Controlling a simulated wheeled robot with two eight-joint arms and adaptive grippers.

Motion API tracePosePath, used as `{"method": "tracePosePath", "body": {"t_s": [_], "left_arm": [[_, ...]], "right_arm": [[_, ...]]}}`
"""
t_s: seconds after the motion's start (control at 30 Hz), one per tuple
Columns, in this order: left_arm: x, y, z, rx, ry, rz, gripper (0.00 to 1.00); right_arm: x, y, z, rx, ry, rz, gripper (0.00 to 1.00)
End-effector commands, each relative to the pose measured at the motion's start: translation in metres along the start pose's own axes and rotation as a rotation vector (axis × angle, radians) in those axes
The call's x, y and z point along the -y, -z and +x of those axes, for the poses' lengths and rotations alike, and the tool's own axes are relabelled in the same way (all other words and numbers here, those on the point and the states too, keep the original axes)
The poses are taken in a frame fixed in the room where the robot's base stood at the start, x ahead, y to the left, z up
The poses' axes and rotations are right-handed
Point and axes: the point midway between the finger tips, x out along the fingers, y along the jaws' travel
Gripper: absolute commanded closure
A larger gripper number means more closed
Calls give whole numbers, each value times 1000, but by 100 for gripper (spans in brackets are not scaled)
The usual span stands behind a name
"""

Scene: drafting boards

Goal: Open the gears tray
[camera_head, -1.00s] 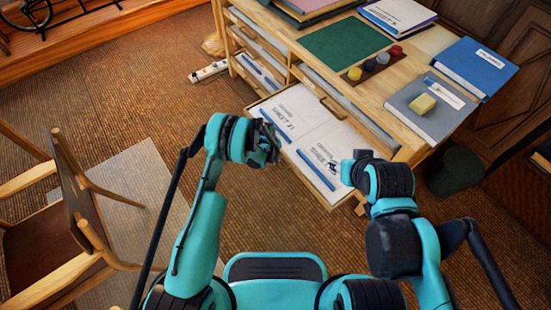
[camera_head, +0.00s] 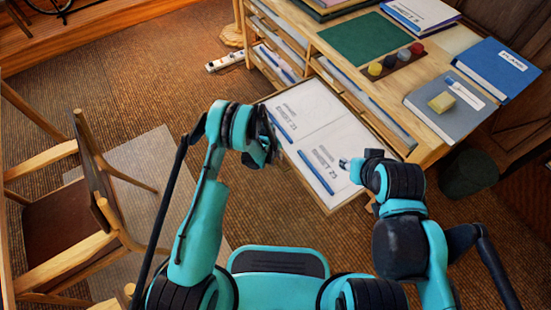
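A shallow flat-file drawer (camera_head: 352,196) stands pulled out from the wooden cabinet (camera_head: 432,152). Two white sheets (camera_head: 335,140) with blue bars lie in it; their labels read like "SHEET", and I cannot make out the word gears. My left gripper (camera_head: 268,153) is at the drawer's front left edge. Its fingers are mostly hidden behind its own wrist, so touch and opening are unclear. My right gripper (camera_head: 346,165) is over the drawer's right front part. Its fingers are small and partly hidden, and I cannot tell whether they touch anything.
On the cabinet top are a green mat (camera_head: 365,45), paint pots (camera_head: 396,60), a grey folder with a yellow block (camera_head: 441,102) and a blue binder (camera_head: 497,68). A chair (camera_head: 60,225) stands left. A dark bin (camera_head: 468,172) stands right.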

Motion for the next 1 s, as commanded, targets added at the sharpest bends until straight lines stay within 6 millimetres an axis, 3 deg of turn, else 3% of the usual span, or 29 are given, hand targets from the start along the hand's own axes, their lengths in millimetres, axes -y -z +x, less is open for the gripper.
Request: {"method": "tracePosePath", "body": {"t_s": [0.37,0.8,1.0], "left_arm": [[0,0,-7,-1,0,0,69],[0,0,-92,-1,0,-1,69],[0,0,-115,0,0,-1,69]], "right_arm": [[0,0,0,0,0,0,60],[0,0,0,0,0,0,60],[0,0,0,0,0,0,60]]}}
